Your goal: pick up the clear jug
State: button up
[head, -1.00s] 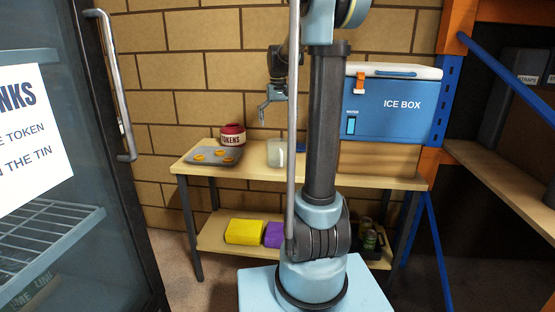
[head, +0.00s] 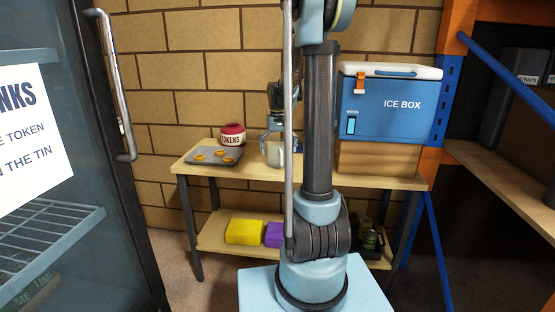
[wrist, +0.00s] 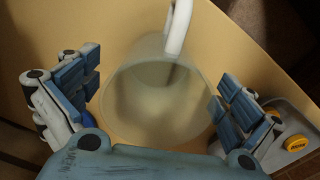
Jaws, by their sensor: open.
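The clear jug (wrist: 155,105) stands on the wooden table top (wrist: 60,25). In the wrist view I look down on it, and its white handle (wrist: 178,28) points toward the top of the picture. My gripper (wrist: 155,92) is open, with one finger on each side of the jug and a gap to each. In the head view my gripper (head: 274,142) is low over the table beside the jug (head: 276,156), which is partly hidden by my arm.
A grey tray (head: 215,162) with several orange tokens lies left of the jug, and a red TOKENS tin (head: 233,135) stands behind it. A blue ice box (head: 395,105) sits on a wooden box to the right. The lower shelf holds a yellow block (head: 245,231).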

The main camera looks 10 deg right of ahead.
jog(key=shift+f, duration=1.15)
jog(key=shift+c, duration=0.2)
jog(key=c, duration=1.3)
jog(key=shift+r, duration=0.1)
